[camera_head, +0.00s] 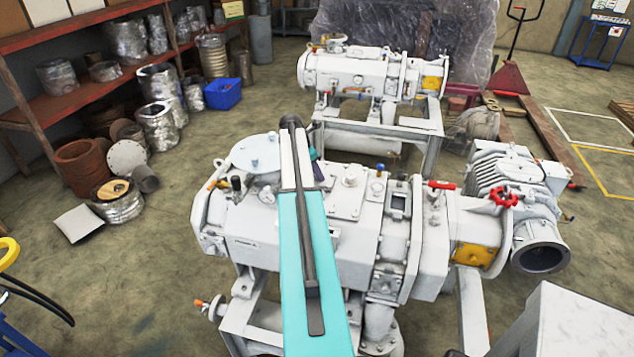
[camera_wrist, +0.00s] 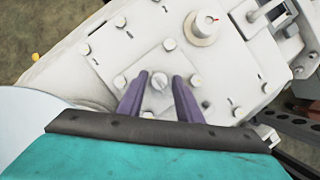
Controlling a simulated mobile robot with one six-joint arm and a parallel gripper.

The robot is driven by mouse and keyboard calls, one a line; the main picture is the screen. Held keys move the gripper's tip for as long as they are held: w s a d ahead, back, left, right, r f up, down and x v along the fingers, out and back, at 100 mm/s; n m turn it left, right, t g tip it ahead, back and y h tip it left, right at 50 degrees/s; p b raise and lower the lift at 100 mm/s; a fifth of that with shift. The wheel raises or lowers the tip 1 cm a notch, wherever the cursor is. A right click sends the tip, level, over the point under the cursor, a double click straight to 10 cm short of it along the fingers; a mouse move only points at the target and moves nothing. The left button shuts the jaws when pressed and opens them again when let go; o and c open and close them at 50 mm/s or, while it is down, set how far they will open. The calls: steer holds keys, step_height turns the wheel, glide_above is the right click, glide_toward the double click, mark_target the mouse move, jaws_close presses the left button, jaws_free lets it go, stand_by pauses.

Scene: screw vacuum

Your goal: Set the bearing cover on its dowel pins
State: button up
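My gripper (camera_wrist: 160,80) has two purple fingers set apart in the wrist view. A bolt head (camera_wrist: 158,82) on the pump's top plate (camera_wrist: 150,58) shows in the gap; I cannot tell whether the fingers touch it. In the head view the gripper is mostly hidden behind my teal arm, above the middle of the near white pump (camera_head: 300,235). A pale round disc (camera_head: 258,152) lies on that pump's left end, and a pale disc edge (camera_wrist: 25,112) shows at the wrist view's left. I cannot tell whether it is the bearing cover. No dowel pins can be made out.
A second white pump (camera_head: 365,72) stands behind. A red-handled valve (camera_head: 503,196) and a motor (camera_head: 500,172) are on the right. A shelf (camera_head: 85,85) with wrapped parts is at left. A grey cabinet (camera_head: 570,325) is at front right.

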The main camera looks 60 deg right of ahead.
jaws_close()
steer(key=shift+r, duration=0.15)
step_height(320, 180, up, 18)
steer(key=b, duration=0.6)
stand_by(0.5)
steer(key=shift+s, duration=0.1)
stand_by(0.6)
